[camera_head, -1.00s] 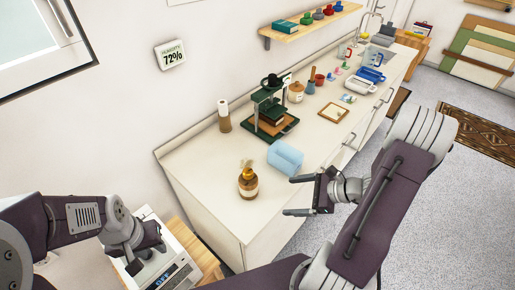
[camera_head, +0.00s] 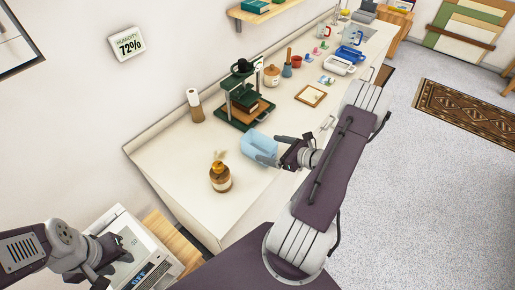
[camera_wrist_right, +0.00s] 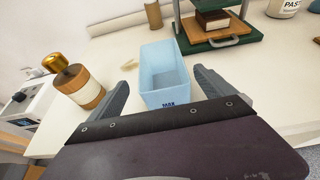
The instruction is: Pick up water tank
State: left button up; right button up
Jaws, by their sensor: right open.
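The water tank is a light blue, open-topped box (camera_head: 257,144) on the white counter; it also shows in the right wrist view (camera_wrist_right: 165,72), with dark lettering on its near end. My right gripper (camera_head: 271,150) is open at the tank's near end. In the right wrist view its two fingers (camera_wrist_right: 164,82) stand either side of that end, with no clear contact visible. My left gripper (camera_head: 108,262) is at the lower left, over a white device with a display, far from the tank; its jaws are too unclear to read.
The counter's front edge is near my right arm.

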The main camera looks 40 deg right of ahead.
aim_at(259, 136)
jog(key=shift+w+f, duration=0.3)
jog(key=shift+w, duration=0.25)
jog(key=p+x, duration=0.1)
jog(key=x, duration=0.4)
jog(key=shift+r, duration=0.1)
jog(key=shift+w, duration=0.25)
jog(key=c, duration=1.6)
jog(key=shift+r, duration=0.5)
jog(key=s+r, duration=0.3)
jog(key=s, duration=0.1)
jog(key=s+r, duration=0.3)
jog(key=s, duration=0.1)
jog(key=s+r, duration=0.3)
jog(key=shift+s+d+r, duration=0.35)
jog(key=shift+s+r, duration=0.05)
